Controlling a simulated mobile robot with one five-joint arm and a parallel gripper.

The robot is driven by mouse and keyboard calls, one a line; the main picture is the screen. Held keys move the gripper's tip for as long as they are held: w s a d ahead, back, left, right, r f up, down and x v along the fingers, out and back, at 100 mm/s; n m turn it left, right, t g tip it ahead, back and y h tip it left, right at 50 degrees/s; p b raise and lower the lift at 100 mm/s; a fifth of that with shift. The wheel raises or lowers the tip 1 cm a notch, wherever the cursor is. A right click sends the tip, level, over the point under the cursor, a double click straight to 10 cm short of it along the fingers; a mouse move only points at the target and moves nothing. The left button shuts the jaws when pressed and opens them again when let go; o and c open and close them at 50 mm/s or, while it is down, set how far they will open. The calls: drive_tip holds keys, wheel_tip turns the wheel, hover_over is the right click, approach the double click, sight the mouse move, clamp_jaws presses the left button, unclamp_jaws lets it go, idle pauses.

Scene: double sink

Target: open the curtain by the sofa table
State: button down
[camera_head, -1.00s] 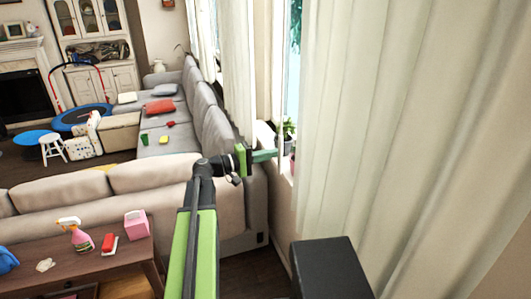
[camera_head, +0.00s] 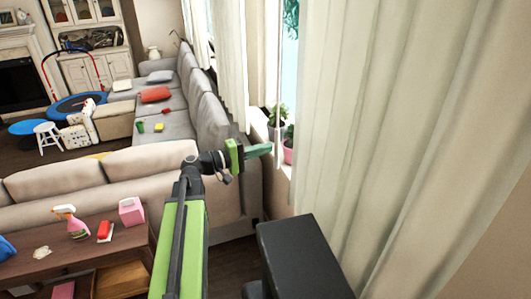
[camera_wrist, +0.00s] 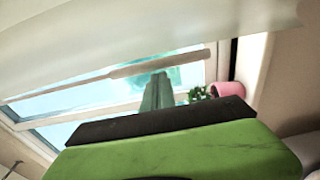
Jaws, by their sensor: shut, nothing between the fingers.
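A long cream curtain (camera_head: 385,120) hangs at the right of the head view, with the window showing at its left edge. A second curtain (camera_head: 229,60) hangs farther back, left of the window gap. The sofa table (camera_head: 100,250) stands at the lower left behind the sofa. My gripper (camera_head: 262,151) is shut and empty, pointing right toward the window gap, left of the near curtain's edge. In the wrist view the green fingers (camera_wrist: 157,92) are together in front of the window, and pale curtain cloth (camera_wrist: 140,40) spans the top. Contact with the cloth cannot be told.
Potted plants (camera_head: 279,120) stand on the windowsill by my gripper, one in a pink pot (camera_head: 288,155). The sofa (camera_head: 120,178) lies left of my arm. A spray bottle (camera_head: 72,222) and a pink box (camera_head: 131,211) stand on the sofa table. Dark floor shows below.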

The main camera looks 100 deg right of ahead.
drive_tip(key=w, duration=1.1)
drive_tip(key=shift+w+d, duration=0.15)
drive_tip(key=c, duration=2)
unclamp_jaws()
drive_tip(key=shift+o, duration=1.3)
drive_tip(key=shift+n, duration=0.6)
drive_tip(key=shift+o, duration=1.1)
drive_tip(key=shift+a+n+y, duration=0.3)
drive_tip(key=shift+a+n, duration=0.05)
drive_tip(key=shift+n, duration=0.55)
drive_tip(key=shift+o, duration=0.7)
drive_tip(key=n+y, duration=0.1)
drive_tip(key=n, duration=0.1)
drive_tip(key=shift+n, duration=0.4)
drive_tip(key=s+n+y, duration=0.1)
drive_tip(key=s+n, duration=0.1)
drive_tip(key=s, duration=0.3)
drive_tip(key=s+n+y, duration=0.2)
drive_tip(key=s+n, duration=0.1)
drive_tip(key=s, duration=0.2)
drive_tip(key=s+n+y+p, duration=0.1)
drive_tip(key=s+n+y, duration=0.1)
drive_tip(key=s, duration=0.3)
drive_tip(key=shift+s+a+r+n, duration=0.25)
drive_tip(key=shift+a+r+n, duration=0.1)
drive_tip(key=shift+r+n, duration=0.05)
